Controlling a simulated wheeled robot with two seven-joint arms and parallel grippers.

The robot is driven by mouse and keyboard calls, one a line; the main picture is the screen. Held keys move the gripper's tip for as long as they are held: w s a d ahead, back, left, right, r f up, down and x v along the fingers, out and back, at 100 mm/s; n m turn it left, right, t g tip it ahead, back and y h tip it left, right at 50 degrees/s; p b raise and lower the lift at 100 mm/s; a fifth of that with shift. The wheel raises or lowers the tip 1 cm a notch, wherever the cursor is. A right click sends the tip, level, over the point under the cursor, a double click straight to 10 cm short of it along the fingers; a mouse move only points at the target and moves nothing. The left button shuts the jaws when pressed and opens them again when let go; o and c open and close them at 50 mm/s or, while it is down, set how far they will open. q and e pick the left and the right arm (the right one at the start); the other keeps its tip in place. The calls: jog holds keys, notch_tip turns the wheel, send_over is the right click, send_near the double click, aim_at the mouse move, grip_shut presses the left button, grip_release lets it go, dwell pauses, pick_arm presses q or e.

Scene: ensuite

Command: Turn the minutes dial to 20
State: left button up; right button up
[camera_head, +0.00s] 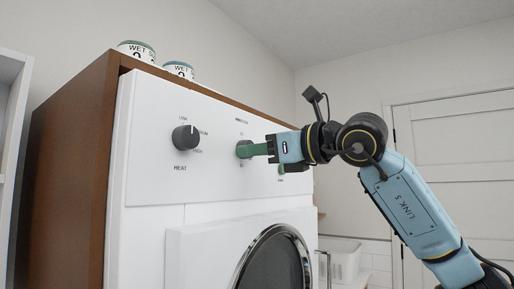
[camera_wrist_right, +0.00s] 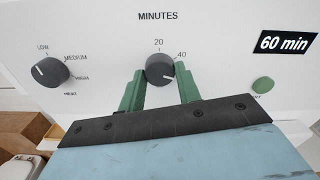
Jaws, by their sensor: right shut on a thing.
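The minutes dial (camera_wrist_right: 160,68) is a dark round knob on the white appliance panel, under the label MINUTES, with 20 printed above it and 40 at its upper right. The display (camera_wrist_right: 284,42) reads 60 min. My right gripper (camera_wrist_right: 160,74) has its green fingers on either side of the dial and is shut on it. In the head view, my right gripper (camera_head: 242,149) reaches in from the right and mostly hides the dial. My left gripper is not in view.
The heat dial (camera_head: 186,138) sits left of the minutes dial. A green button (camera_wrist_right: 263,85) is to the right. Two labelled tins (camera_head: 137,49) stand on the brown cabinet (camera_head: 70,150). A round appliance door (camera_head: 275,262) is below. A white basket (camera_head: 343,258) is at the right.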

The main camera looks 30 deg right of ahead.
jog(key=n+p, duration=0.6)
jog(key=n, duration=1.5)
jog(key=shift+r, duration=0.1)
jog(key=shift+n, duration=0.4)
jog(key=o, duration=1)
jog(key=shift+c, duration=0.2)
jog(key=shift+s+d, duration=0.1)
jog(key=b+v, duration=0.3)
jog(key=v, duration=1)
